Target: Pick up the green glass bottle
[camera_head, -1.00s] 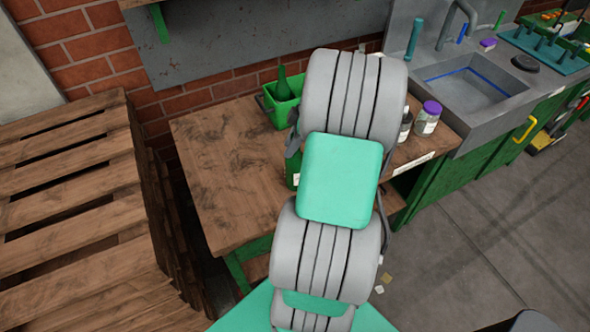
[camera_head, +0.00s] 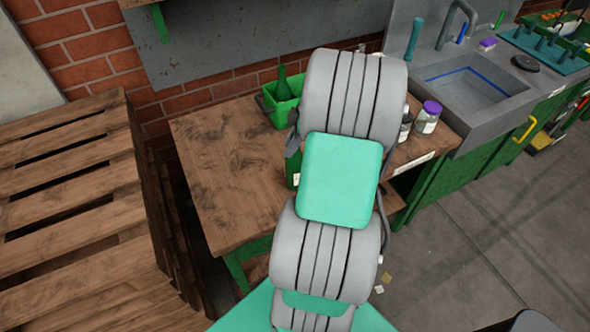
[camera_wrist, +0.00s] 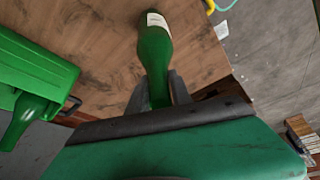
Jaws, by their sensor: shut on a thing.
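The green glass bottle (camera_wrist: 154,60) is in the wrist view, with a pale label near its far end. My gripper (camera_wrist: 158,88) has one finger on each side of the bottle and is shut on it. The fingers hold it at its narrower near part. In the head view, my arm hides most of the bottle; a green strip of it (camera_head: 292,170) shows left of the arm, above the wooden table. I cannot tell whether its base touches the table.
A green bin (camera_head: 278,106) with another green bottle (camera_head: 283,84) stands at the table's back; the bin also shows in the wrist view (camera_wrist: 40,65). Jars, one purple-lidded (camera_head: 428,117), stand right of my arm. The wooden table (camera_head: 225,165) is clear at left.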

